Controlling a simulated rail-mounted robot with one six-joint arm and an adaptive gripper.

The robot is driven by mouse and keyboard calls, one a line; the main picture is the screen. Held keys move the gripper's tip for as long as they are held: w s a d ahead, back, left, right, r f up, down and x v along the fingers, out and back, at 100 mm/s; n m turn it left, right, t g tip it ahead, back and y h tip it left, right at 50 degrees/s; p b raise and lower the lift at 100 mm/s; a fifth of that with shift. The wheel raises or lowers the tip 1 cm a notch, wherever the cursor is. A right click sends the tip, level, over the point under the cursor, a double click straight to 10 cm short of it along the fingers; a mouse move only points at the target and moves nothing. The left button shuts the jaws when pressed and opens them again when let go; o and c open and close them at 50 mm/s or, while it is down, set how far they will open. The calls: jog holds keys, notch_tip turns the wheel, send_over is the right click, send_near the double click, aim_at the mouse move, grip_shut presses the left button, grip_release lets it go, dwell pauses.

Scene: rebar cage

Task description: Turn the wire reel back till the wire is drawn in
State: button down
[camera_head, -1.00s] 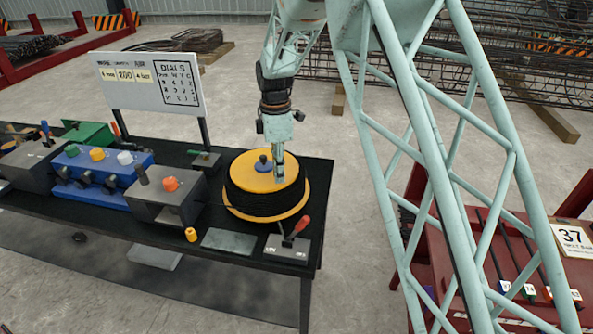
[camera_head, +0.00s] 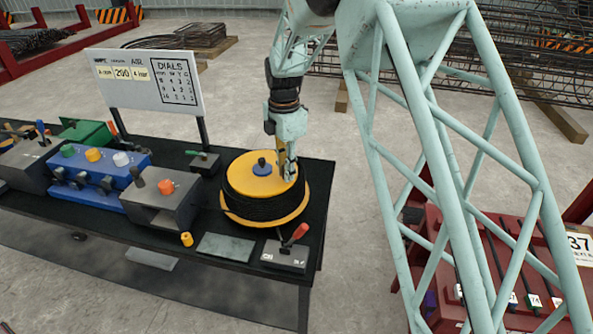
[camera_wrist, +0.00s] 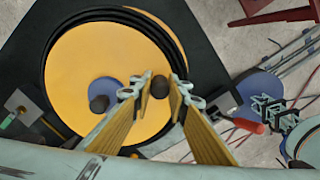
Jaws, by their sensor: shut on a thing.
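The wire reel stands on the dark bench, with a yellow top disc (camera_head: 239,181) and black wire (camera_head: 262,210) wound below it. A blue hub (camera_head: 262,170) with a dark knob is at its centre. In the wrist view the yellow disc (camera_wrist: 90,58) and blue hub (camera_wrist: 98,88) fill the left. My gripper (camera_head: 290,176) is over the right part of the disc. In the wrist view its fingers (camera_wrist: 160,92) are on both sides of a small dark handle knob (camera_wrist: 160,85), shut on it. The wire's free end cannot be made out.
A red-handled lever box (camera_head: 285,256) and a grey plate (camera_head: 226,247) are in front of the reel. A grey box with an orange knob (camera_head: 163,200) and a blue valve block (camera_head: 105,175) stand left. A dials board (camera_head: 145,80) rises behind. A red rack (camera_head: 475,250) is right.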

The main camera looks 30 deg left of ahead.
dwell(0.4)
jog(key=c, duration=2.5)
grip_release()
jog(key=shift+w, duration=0.1)
jog(key=shift+r, duration=0.15)
notch_tip(320, 180, up, 12)
